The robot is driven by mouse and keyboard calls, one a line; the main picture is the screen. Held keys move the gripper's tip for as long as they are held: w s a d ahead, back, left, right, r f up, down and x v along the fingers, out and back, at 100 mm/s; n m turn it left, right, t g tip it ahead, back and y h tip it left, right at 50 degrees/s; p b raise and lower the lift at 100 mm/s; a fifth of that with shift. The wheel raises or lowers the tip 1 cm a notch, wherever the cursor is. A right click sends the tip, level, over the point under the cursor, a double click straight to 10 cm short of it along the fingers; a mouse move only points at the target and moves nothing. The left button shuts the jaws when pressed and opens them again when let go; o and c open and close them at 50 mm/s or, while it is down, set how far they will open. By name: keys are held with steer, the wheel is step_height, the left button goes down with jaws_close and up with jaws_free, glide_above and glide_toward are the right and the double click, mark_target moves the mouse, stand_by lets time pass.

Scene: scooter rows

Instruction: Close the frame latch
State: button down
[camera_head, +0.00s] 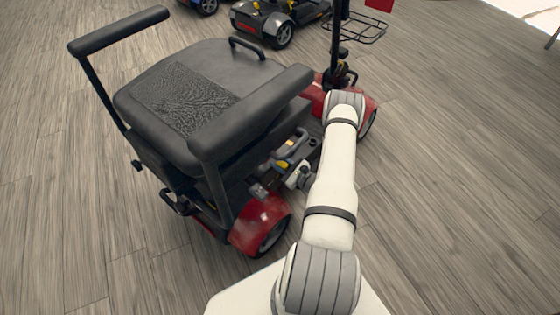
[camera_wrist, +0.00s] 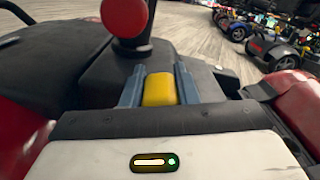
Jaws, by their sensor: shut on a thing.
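A yellow piece (camera_wrist: 160,90), which looks like the frame latch, sits on the dark body of the red scooter. My gripper (camera_wrist: 159,78) has one blue-grey finger on each side of it and is shut on it. A red round knob (camera_wrist: 126,16) on a dark post stands just beyond the fingers. In the head view my gripper (camera_head: 297,177) reaches low beside the seat, at the scooter's right side. The fingertips and the held part cannot be made out clearly there, and the latch's exact position cannot be told.
The black seat (camera_head: 215,80) and its armrest (camera_head: 250,115) overhang close to the left of my arm. A red rear fender (camera_head: 262,222) lies just below my gripper. Other scooters (camera_head: 270,20) stand at the back. Open wood floor (camera_head: 460,160) lies to the right.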

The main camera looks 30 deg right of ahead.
mark_target(288, 168)
steer(key=shift+a, duration=0.15)
steer(key=c, duration=1.1)
jaws_free()
steer(key=shift+s+d, duration=0.15)
steer(key=shift+d, duration=0.05)
steer(key=p+v, duration=0.2)
steer(key=v, duration=0.5)
steer(key=shift+s+d, duration=0.1)
steer(key=shift+s, duration=0.15)
steer(key=shift+r, duration=0.1)
